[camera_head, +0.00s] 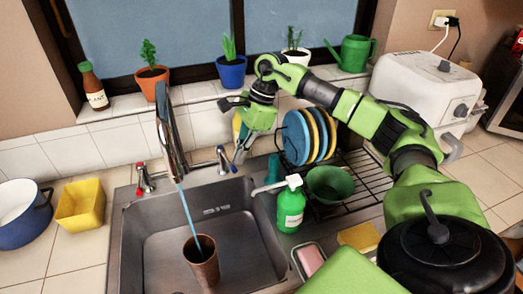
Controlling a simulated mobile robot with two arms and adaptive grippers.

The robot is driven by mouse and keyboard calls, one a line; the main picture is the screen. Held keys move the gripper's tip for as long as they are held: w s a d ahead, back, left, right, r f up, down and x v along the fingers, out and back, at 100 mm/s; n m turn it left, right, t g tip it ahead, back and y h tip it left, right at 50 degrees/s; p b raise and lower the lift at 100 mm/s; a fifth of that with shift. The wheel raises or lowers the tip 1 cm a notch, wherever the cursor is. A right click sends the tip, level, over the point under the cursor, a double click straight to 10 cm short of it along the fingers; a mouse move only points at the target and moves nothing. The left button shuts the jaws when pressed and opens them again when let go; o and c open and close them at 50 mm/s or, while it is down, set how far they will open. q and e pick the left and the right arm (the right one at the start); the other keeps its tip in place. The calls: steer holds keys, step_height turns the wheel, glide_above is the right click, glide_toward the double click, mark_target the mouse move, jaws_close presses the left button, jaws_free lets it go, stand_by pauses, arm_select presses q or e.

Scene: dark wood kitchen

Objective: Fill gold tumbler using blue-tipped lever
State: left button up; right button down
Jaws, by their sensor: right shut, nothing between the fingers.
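The gold tumbler (202,268), brownish-gold, stands upright in the sink basin under the faucet (168,125). A blue stream of water (187,212) runs from the spout into its mouth; the water level inside cannot be made out. The blue-tipped lever (223,159) is right of the spout, and a red-tipped lever (144,179) is on the left. My right gripper (238,156) is shut and empty just right of the blue-tipped lever; whether they touch is unclear. My left gripper is not in view.
A green soap bottle (290,206) stands at the sink's right edge. Behind it are a dish rack (362,176) with plates (297,138) and a green bowl (329,184). A yellow container (81,204) and blue pot (24,218) are left. Potted plants line the sill.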

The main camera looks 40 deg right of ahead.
steer(key=shift+a, duration=0.7)
steer(key=shift+d+r, duration=0.15)
steer(key=shift+r, duration=0.15)
steer(key=v, duration=1.1)
steer(key=shift+s+d+r, duration=0.1)
steer(key=shift+r, duration=0.05)
